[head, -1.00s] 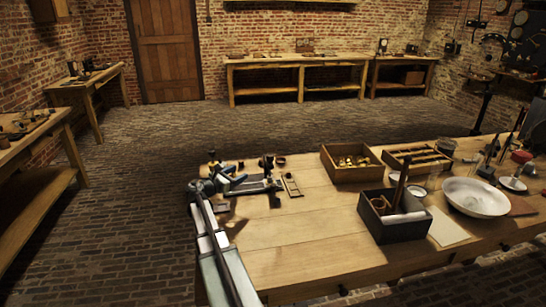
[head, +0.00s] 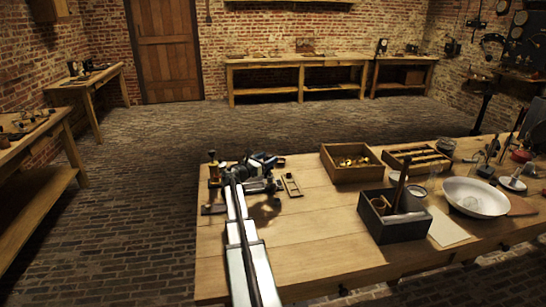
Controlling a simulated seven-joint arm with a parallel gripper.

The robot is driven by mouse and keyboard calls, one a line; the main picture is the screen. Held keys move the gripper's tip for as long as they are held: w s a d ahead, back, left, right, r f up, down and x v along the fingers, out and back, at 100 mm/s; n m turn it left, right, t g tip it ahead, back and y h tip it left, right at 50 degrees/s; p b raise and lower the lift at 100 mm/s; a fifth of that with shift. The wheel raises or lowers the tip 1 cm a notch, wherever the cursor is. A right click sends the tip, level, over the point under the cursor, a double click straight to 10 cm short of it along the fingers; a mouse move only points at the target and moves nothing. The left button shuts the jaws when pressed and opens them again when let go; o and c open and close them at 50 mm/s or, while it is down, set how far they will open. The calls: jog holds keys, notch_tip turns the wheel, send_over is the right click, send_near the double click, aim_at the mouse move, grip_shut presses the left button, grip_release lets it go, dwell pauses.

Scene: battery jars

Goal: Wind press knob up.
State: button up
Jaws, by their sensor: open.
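My gripper (head: 264,163) is at the far left end of the wooden bench, low over a cluster of small dark and brass fittings. It is open, but its fingers are small and dark and hard to tell from the fittings behind. A small upright fitting with a dark top and brass lower part (head: 213,166) stands left of my arm. I cannot tell which fitting is the press knob; my wrist and forearm cover part of the cluster. I cannot tell whether the fingers touch anything.
A small flat wooden piece (head: 291,185) lies just right of the cluster. An open wooden box of brass parts (head: 347,176), a dark box (head: 393,230) with a standing rod and a white bowl (head: 475,198) are farther right. The bench's front left (head: 310,255) is clear.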

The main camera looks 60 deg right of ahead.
jog(key=shift+s+d, duration=0.15)
jog(key=shift+d, duration=0.85)
jog(key=shift+s+d, duration=0.15)
jog(key=shift+d, duration=0.85)
jog(key=shift+c, duration=0.3)
jog(key=c, duration=0.9)
